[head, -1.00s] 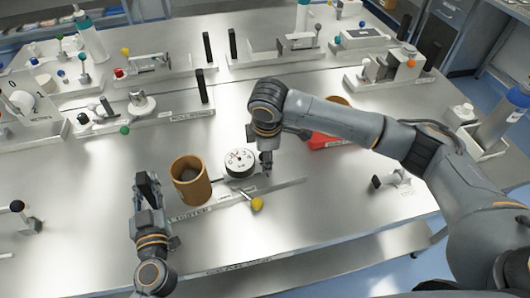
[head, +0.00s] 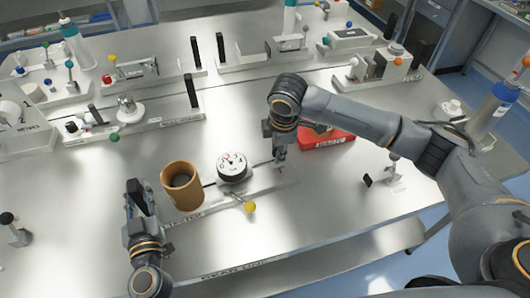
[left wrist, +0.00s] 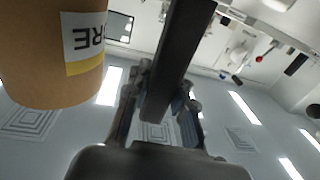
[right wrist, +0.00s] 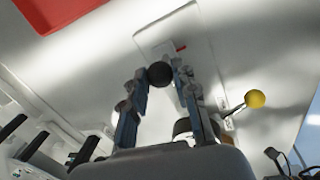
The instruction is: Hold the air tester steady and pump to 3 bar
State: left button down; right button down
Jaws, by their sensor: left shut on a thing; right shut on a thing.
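The air tester lies on the metal table, with its flat base rail (head: 265,190) labelled at the left end. Its round white gauge (head: 232,167) stands mid-rail; the needle reading is too small to tell. A yellow-knobbed lever (head: 250,207) sticks out at the front. My left gripper (head: 136,194) is shut on the black upright handle (left wrist: 172,70) at the tester's left. My right gripper (head: 280,160) is shut on the black ball knob (right wrist: 160,74), right of the gauge. A thin rod shows between gauge and right gripper.
A brown cardboard core (head: 182,185) stands close to my left gripper, left of the gauge. A red labelled box (head: 325,138) sits just behind my right gripper. Several other fixtures line the back. The table's front is clear.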

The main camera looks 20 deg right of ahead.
jog(key=shift+d+f, duration=0.1)
jog(key=shift+d, duration=0.15)
jog(key=c, duration=1)
grip_release()
jog(key=shift+a, duration=0.1)
jog(key=shift+r, duration=0.25)
jog(key=r, duration=0.3)
jog(key=s+r, duration=0.1)
jog(key=r, duration=0.3)
jog(key=s+r, duration=0.1)
jog(key=r, duration=0.3)
jog(key=shift+s+r, duration=0.2)
jog(key=shift+s, duration=0.05)
